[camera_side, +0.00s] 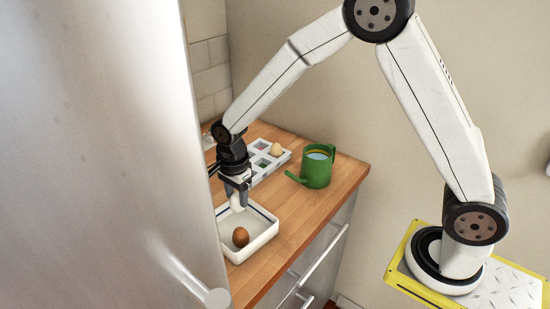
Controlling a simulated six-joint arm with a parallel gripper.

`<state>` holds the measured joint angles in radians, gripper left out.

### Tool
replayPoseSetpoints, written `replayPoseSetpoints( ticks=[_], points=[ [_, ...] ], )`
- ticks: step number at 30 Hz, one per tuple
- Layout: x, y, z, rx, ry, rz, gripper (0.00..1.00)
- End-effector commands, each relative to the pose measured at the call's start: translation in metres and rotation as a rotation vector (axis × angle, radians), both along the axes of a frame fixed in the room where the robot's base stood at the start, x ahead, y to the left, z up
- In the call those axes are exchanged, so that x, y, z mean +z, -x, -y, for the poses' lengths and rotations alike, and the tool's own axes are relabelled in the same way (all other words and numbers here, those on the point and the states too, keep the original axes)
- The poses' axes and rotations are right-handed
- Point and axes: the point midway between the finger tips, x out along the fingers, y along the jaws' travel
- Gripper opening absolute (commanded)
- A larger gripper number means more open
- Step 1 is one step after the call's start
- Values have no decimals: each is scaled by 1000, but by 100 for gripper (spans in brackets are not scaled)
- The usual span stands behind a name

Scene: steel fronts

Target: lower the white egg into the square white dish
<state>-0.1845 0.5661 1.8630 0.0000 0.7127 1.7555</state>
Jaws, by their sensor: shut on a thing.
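My gripper (236,191) points down over the back part of the square white dish (268,236). It is shut on the white egg (236,203), which shows pale below and between the fingers. The egg is above the dish's inside; I cannot tell how large the gap is, or whether it touches. The dish has a dark line along its inner wall and stands on the wooden counter near its front edge. A brown egg (240,237) lies inside the dish, toward the front and apart from the white egg.
A green watering can (317,167) stands to the right on the counter. A white compartment tray (283,158) with a pale egg (276,149) is behind my gripper. A tall steel front (110,150) closes off the left. Bare wood (300,205) lies between dish and can.

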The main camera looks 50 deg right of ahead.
Motion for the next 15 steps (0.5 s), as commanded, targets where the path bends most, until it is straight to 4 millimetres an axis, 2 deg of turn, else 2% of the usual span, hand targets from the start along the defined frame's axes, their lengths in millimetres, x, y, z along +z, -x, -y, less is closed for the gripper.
replayPoseSetpoints(
  ticks=[15],
  points=[
    [-5, 0, 0, 0, 0, 0, 31]
  ],
)
